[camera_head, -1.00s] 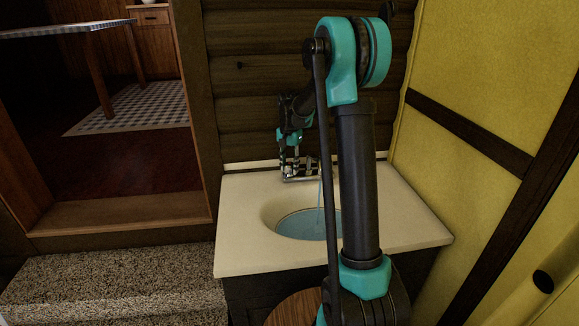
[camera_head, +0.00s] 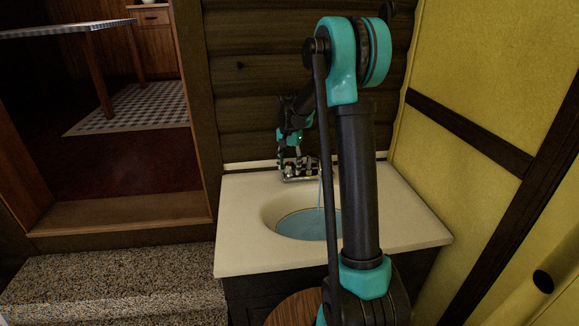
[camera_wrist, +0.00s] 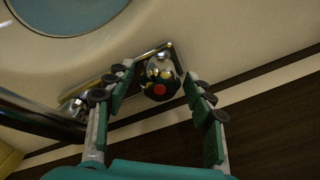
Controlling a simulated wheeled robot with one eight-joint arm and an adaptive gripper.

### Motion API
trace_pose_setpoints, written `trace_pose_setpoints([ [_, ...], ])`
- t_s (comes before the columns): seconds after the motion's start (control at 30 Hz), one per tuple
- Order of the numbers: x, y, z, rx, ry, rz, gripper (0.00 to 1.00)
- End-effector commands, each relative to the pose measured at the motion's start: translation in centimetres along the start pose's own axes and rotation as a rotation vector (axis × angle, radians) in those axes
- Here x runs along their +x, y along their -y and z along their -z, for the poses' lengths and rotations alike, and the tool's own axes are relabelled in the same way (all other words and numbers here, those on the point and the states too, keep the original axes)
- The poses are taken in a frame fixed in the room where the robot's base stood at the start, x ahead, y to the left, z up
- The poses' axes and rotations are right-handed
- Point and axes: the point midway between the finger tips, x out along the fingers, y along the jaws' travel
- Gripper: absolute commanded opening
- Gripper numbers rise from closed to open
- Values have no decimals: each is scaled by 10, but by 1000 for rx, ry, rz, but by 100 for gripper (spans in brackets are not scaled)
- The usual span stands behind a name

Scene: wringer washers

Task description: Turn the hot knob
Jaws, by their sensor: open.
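The hot knob (camera_wrist: 159,76), a round chrome knob with a red dot, sits on the chrome faucet base (camera_wrist: 115,88) in the wrist view. My gripper (camera_wrist: 161,86) is open, with one finger on each side of the knob. A gap shows between the right finger and the knob; I cannot tell whether the left finger touches it. In the head view my gripper (camera_head: 294,166) is at the faucet at the back of the sink, and the knob is hard to make out there.
A cream counter (camera_head: 240,240) surrounds the sink basin (camera_head: 300,225), which holds water, with a thin stream falling into it. The faucet spout (camera_wrist: 40,114) lies left of the knob in the wrist view. A log wall (camera_head: 260,70) stands behind and a yellow wall (camera_head: 480,60) to the right.

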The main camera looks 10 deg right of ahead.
Motion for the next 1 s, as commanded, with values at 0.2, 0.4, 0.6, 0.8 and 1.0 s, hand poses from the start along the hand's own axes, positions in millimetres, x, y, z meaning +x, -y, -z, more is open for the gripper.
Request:
trace_pose_setpoints([
  [0.2, -7, 0, 0, 0, 0, 0, 54],
  [0.4, -40, 0, 0, 0, 0, 0, 54],
  [0.6, -81, 0, 0, 0, 0, 0, 54],
  [0.8, -110, 0, 0, 0, 0, 0, 54],
  [1.0, -120, 0, 0, 0, 0, 0, 54],
])
